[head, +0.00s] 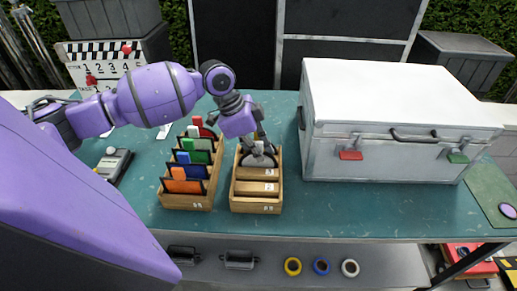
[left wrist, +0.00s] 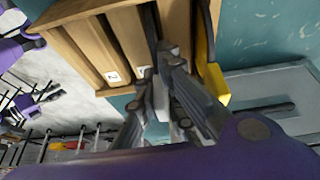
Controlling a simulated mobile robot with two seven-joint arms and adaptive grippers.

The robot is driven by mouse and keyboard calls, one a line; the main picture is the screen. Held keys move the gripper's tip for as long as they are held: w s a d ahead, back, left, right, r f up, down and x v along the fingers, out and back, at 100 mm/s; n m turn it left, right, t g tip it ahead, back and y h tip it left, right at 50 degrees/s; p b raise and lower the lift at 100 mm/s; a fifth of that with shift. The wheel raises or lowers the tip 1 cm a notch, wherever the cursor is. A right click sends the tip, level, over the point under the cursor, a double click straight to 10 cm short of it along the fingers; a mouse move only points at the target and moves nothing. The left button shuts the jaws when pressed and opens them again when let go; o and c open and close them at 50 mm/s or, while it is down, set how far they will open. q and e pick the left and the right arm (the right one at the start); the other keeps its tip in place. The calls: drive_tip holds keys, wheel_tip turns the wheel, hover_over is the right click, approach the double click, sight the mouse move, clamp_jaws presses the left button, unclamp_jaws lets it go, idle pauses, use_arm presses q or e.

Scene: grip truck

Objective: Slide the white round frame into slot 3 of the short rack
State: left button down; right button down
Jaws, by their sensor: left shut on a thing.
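The white round frame (head: 259,161) is at the far end of the short rack (head: 256,208) in the head view. My left gripper (head: 258,148) is shut on its top from above. The frame stands roughly upright behind a wooden divider; how deep its lower edge sits is hidden. The nearer slots of the short rack look empty, with small white number labels on the dividers. In the left wrist view my left gripper (left wrist: 165,75) is over the rack (left wrist: 130,35), and its fingers hide most of the frame.
Left of the short rack stands a longer wooden rack (head: 187,202) with several coloured frames, close beside it. A large white case (head: 390,125) stands to the right. A grey meter (head: 114,164) lies at the left. The teal tabletop (head: 340,212) in front of the case is clear.

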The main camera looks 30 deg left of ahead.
use_arm(q)
drive_tip(key=c, duration=1.8)
unclamp_jaws()
drive_tip(key=v, duration=1.2)
drive_tip(key=shift+d, duration=0.1)
